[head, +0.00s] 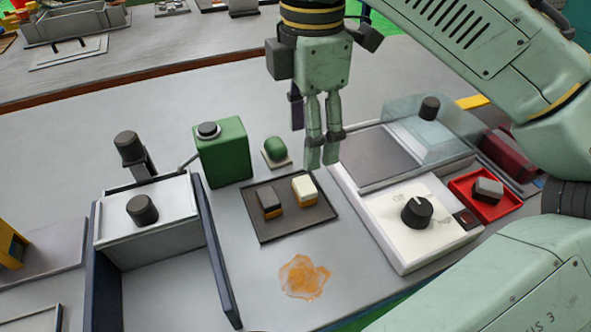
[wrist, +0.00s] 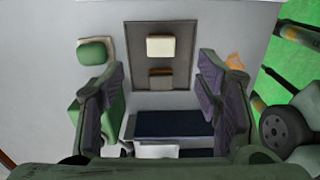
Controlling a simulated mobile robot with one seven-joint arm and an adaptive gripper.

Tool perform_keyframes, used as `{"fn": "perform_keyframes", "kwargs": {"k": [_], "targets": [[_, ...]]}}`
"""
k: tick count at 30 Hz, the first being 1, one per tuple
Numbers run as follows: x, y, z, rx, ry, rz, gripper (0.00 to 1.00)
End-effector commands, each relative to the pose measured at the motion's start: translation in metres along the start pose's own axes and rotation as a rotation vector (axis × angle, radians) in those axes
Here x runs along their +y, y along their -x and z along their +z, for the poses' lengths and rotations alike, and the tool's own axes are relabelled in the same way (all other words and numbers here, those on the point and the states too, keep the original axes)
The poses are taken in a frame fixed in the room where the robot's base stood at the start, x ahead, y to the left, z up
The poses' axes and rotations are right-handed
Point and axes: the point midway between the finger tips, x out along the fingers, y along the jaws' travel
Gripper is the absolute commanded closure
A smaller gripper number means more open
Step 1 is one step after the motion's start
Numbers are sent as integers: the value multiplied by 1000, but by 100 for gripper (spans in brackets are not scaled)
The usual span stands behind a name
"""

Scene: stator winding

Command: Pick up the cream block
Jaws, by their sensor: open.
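The cream block (head: 304,187) has a cream top and an orange lower part. It sits on the right half of a dark tray (head: 292,225), beside a dark-topped block (head: 269,202). In the wrist view the cream block (wrist: 160,47) lies near the far end of the tray (wrist: 183,27), beyond the dark-topped block (wrist: 160,77). My gripper (head: 322,158) points down above and behind the cream block, apart from it. In the wrist view its fingers (wrist: 160,72) are spread wide with nothing held between them.
A green canister (head: 223,152) and a green dome on a small base (head: 276,151) stand left of my gripper. A white box with a black knob (head: 417,212) stands close on the right. A navy-sided bin (head: 220,255) is at left. An orange stain (head: 303,277) lies in front.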

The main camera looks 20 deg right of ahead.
Motion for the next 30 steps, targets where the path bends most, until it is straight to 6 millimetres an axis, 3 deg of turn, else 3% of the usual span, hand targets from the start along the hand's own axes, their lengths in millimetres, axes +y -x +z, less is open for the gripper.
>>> {"fn": "perform_keyframes", "kwargs": {"k": [3,14,21,30], "targets": [[0,-23,-1,3,5,-2,42],[0,-57,2,0,-2,-1,42],[0,-92,5,0,0,0,42],[1,-100,5,1,1,3,42]]}}
